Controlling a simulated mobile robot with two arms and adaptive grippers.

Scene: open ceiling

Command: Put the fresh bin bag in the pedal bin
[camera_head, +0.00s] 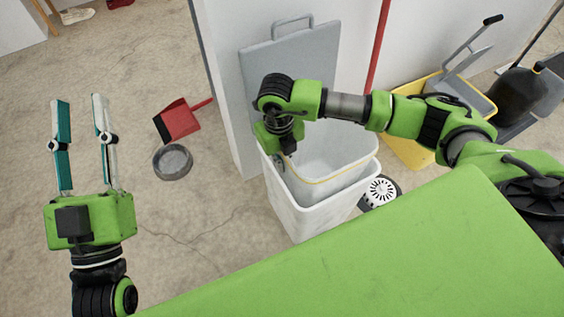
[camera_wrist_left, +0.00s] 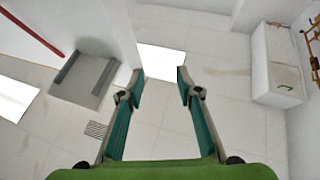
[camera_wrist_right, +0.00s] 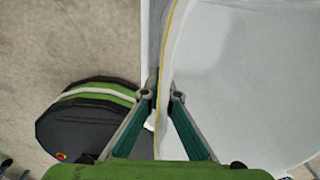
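The white pedal bin (camera_head: 298,218) stands on the floor with its grey lid (camera_head: 290,65) raised behind it. The pale bin bag (camera_head: 335,152), with a yellow line along its edge, sits in the bin's mouth. My right gripper points down at the bin's left rim, its fingers hidden in the head view. In the right wrist view my right gripper (camera_wrist_right: 162,97) has its fingertips close together on both sides of the yellow-edged bag (camera_wrist_right: 215,90). Whether the bin's rim is also between them I cannot tell. My left gripper (camera_head: 77,100) is open and empty, left of the bin.
A red dustpan (camera_head: 180,122) and a round grey dish (camera_head: 172,161) lie on the floor left of the bin. A yellow bucket (camera_head: 408,148) stands to its right, near a black-and-white round thing (camera_head: 381,191). A green surface (camera_head: 400,265) fills the front. Floor at left is mostly clear.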

